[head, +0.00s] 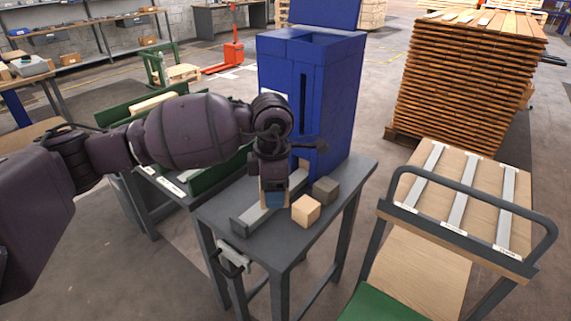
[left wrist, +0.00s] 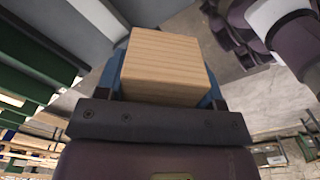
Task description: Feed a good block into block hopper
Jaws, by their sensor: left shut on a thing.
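My left gripper (head: 273,201) has blue fingertips and hangs over the grey metal table (head: 288,242). It is shut on a light wooden block, which fills the space between the fingers in the left wrist view (left wrist: 163,66). In the head view the arm and fingers mostly hide that block. Another pale wooden block (head: 306,212) and a darker grey-brown block (head: 325,190) lie on the table just right of the gripper. A tall blue hopper (head: 337,100) with an open top and a front slot stands behind the gripper at the table's back. My right gripper is not in view.
A grey metal channel (head: 246,219) runs across the table under the gripper. A green-sided bench (head: 207,180) stands left. A cart with a wooden board and metal strips (head: 457,201) is at the right. Stacked boards (head: 465,85) stand behind on the floor.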

